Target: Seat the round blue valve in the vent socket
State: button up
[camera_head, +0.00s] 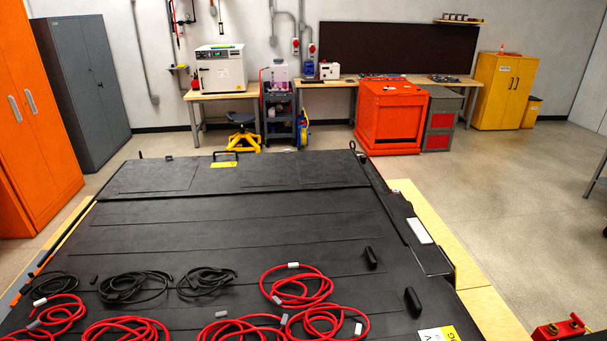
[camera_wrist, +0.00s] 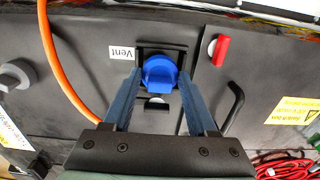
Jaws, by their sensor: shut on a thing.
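In the wrist view my gripper (camera_wrist: 160,82) is shut on the round blue valve (camera_wrist: 160,72), with one finger at each side of it. The valve's flat tab faces my wrist. Behind the valve is the dark square frame of the vent socket (camera_wrist: 174,48), beside a white label (camera_wrist: 122,52) reading "Vent". The valve covers the middle of the socket, and I cannot tell whether it touches it or is held in front of it. The head view shows neither the gripper, the valve nor the socket.
Around the socket are an orange cable (camera_wrist: 57,70), a red-handled part (camera_wrist: 221,50), a black handle (camera_wrist: 234,106) and a grey round knob (camera_wrist: 15,76). The head view shows the black pack lid (camera_head: 230,235) with red and black cable coils (camera_head: 300,287).

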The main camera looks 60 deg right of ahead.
jog(key=shift+f+b, duration=0.3)
jog(key=shift+f, duration=0.6)
jog(key=shift+f, duration=0.1)
